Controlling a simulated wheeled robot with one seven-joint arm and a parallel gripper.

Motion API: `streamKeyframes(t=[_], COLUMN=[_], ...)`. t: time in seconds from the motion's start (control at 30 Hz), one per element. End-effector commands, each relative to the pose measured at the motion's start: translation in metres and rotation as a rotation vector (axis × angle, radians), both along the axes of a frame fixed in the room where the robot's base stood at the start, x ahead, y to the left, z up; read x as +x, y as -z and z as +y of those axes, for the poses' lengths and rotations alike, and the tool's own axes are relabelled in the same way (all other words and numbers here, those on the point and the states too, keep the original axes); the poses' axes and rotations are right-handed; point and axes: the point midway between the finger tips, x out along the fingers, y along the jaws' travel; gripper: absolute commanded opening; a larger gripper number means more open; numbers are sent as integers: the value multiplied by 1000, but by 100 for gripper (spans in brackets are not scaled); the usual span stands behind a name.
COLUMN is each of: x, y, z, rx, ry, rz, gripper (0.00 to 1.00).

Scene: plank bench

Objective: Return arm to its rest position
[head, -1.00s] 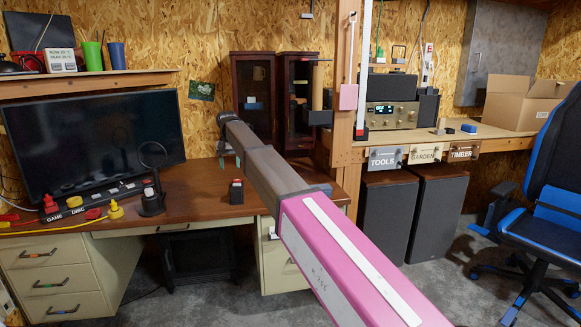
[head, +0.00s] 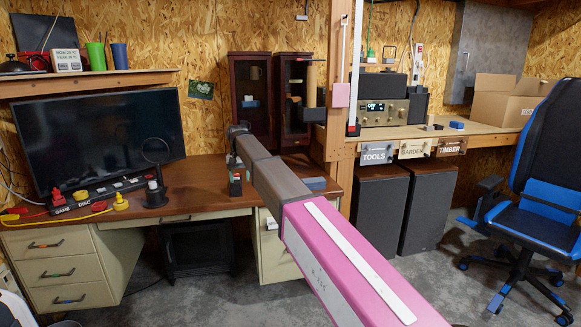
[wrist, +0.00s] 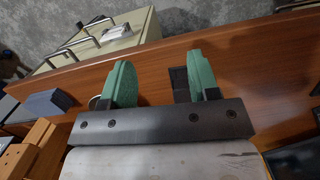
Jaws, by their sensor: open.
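My arm reaches from the lower right of the head view over the desk (head: 190,212). My gripper (head: 231,162) is at its far end, mostly hidden there behind the arm's last links. In the wrist view my gripper (wrist: 163,82) shows two green finger pads wide apart, with nothing held between them. Brown desktop lies beneath them. A small black block with a reddish top (head: 235,184) stands on the desk just below the gripper in the head view. A dark block (wrist: 180,80) shows beside the right finger in the wrist view; I cannot tell whether they touch.
A blue-grey box (head: 316,184) lies on the desk right of my arm. Dark glass-fronted cabinets (head: 250,92) stand behind. A monitor (head: 100,140) and a black ring stand (head: 155,190) are at left. A wooden post (head: 341,110) rises at right, beside a shelf with a stereo (head: 385,112).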

Motion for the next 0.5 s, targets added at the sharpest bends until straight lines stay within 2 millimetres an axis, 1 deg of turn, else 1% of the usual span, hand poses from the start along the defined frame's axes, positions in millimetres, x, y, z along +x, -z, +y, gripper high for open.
streamKeyframes(t=[0.03, 0.17, 0.27, 0.37, 0.4, 0.47, 0.5], x=[-6, -14, -25, -42, -52, -66, -77], y=[11, 39, 67, 103, 119, 142, 156], z=[-14, -44, -76, -118, -138, -167, -185], rx=[0, 3, 6, 9, 10, 12, 13], ry=[6, 16, 30, 45, 53, 64, 71], rz=[-1, -9, -17, -29, -35, -44, -50], gripper=[55, 55, 55, 55, 55, 55, 55])
